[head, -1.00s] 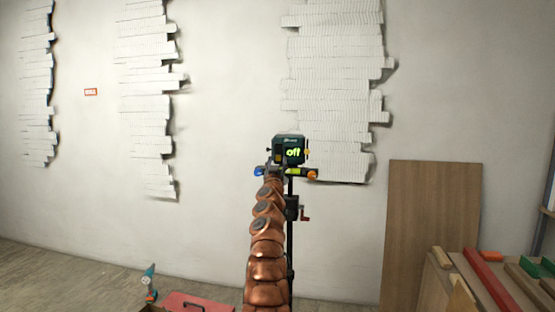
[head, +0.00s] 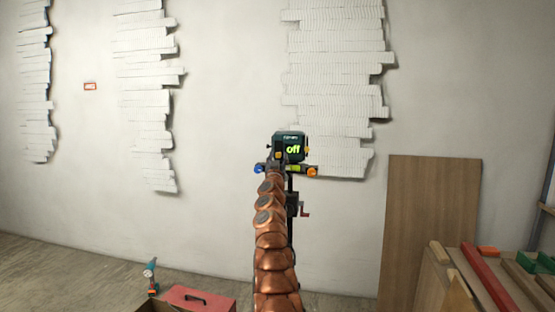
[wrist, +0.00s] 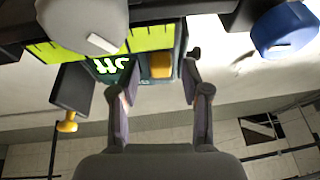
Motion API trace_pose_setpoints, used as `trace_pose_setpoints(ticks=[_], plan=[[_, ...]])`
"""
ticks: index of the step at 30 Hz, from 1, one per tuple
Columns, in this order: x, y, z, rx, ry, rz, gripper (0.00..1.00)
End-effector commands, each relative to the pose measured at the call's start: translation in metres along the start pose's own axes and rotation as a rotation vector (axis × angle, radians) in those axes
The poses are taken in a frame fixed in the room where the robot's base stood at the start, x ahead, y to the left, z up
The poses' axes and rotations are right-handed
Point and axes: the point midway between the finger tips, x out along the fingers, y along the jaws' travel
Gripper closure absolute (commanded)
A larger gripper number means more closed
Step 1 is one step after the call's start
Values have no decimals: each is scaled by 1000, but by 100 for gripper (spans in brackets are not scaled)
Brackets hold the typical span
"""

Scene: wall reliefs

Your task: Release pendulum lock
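A dark green laser level (head: 291,147) stands on a black tripod (head: 291,205) before the wall, its display reading "off" in lit green. In the wrist view its display (wrist: 110,66) appears upside down, beside a yellow-orange block (wrist: 161,66), probably the pendulum lock. My gripper (wrist: 160,82) is open, its two dark fingers to either side of that block. I cannot tell whether either finger touches it. In the head view my copper-coloured arm hides part of the tripod and my gripper is hard to make out.
A blue knob (head: 260,168) and an orange knob (head: 312,171) flank the mount. A red toolbox (head: 200,299) and a drill (head: 151,276) are on the floor at left. A wooden board (head: 430,225) and timber are at right. White reliefs (head: 335,85) hang on the wall.

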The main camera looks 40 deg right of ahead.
Motion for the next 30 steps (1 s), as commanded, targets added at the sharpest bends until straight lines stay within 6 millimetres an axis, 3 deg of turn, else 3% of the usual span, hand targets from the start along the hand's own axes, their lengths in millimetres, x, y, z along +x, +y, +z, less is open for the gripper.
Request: trace_pose_setpoints(ticks=[2,12,26,30], plan=[[0,0,0,0,0,0,64],[0,0,0,0,0,0,99],[0,-1,-1,0,0,-1,100],[2,-22,-17,10,-1,-20,100]])
